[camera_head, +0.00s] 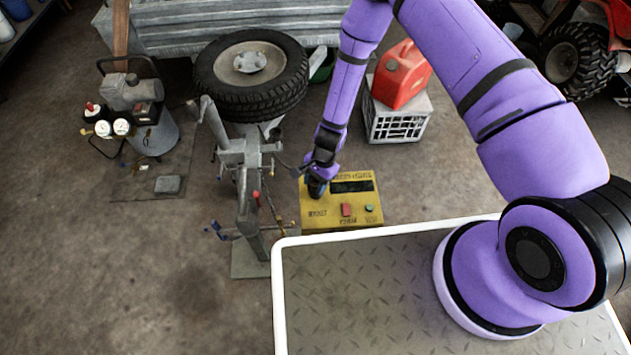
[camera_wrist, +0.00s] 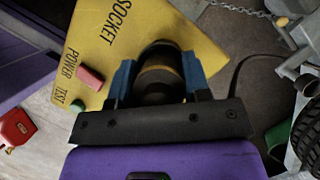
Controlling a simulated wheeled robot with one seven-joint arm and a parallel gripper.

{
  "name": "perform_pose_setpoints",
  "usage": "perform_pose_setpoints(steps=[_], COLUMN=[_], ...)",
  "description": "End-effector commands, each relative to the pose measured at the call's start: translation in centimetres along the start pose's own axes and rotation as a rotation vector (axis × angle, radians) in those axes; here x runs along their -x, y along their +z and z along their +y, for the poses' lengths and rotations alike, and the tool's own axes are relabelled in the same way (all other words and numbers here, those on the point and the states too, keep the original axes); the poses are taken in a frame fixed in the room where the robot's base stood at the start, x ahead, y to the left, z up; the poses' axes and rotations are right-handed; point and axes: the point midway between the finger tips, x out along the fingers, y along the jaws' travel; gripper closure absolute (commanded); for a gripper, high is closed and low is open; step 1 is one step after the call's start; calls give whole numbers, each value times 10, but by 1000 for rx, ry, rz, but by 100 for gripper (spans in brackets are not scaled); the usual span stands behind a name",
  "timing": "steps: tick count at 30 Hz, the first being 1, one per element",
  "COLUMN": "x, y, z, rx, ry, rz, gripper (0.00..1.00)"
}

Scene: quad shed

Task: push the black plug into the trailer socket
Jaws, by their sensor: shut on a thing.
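My gripper (camera_wrist: 157,78) has blue fingers and is shut on the black plug (camera_wrist: 158,88), which has a brownish band around it. In the head view my gripper (camera_head: 317,184) is over the left part of a yellow box (camera_head: 350,219). The box also shows in the wrist view (camera_wrist: 150,30), with the word SOCKET printed beside the plug. The trailer socket itself is not visible; the plug and gripper cover the area near that label. I cannot tell whether the plug touches the socket or is in it.
A grey trailer drawbar (camera_head: 246,180) with hanging chain stands close left of the box. A spare wheel (camera_head: 250,75), a crate (camera_head: 396,118) with a red fuel can (camera_head: 402,74), and a compressor (camera_head: 140,110) are farther back. A dark cable (camera_wrist: 236,72) curves right of the plug.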

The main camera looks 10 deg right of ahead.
Motion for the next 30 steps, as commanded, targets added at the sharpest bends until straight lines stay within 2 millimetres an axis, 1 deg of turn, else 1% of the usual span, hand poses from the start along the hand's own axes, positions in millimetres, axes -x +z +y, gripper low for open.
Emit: perform_pose_setpoints(steps=[6, 7, 10, 11, 16, 17, 18, 19, 20, 30], x=[-3, -3, -3, -3, -3, -3, -3, -3, -3, 0], y=[-1, -1, -1, -1, -1, -1, -1, -1, -1, 0], z=[0, 0, 0, 0, 0, 0, 0, 0, 0, 0], rx=[0, 0, 0, 0, 0, 0, 0, 0, 0, 0], ry=[0, 0, -1, -1, 0, 0, 0, 0, 0, 0], rz=[0, 0, 0, 0, 0, 0, 0, 0, 0, 0], gripper=[82, 52, 29, 26, 26, 22, 13, 6, 1, 1])
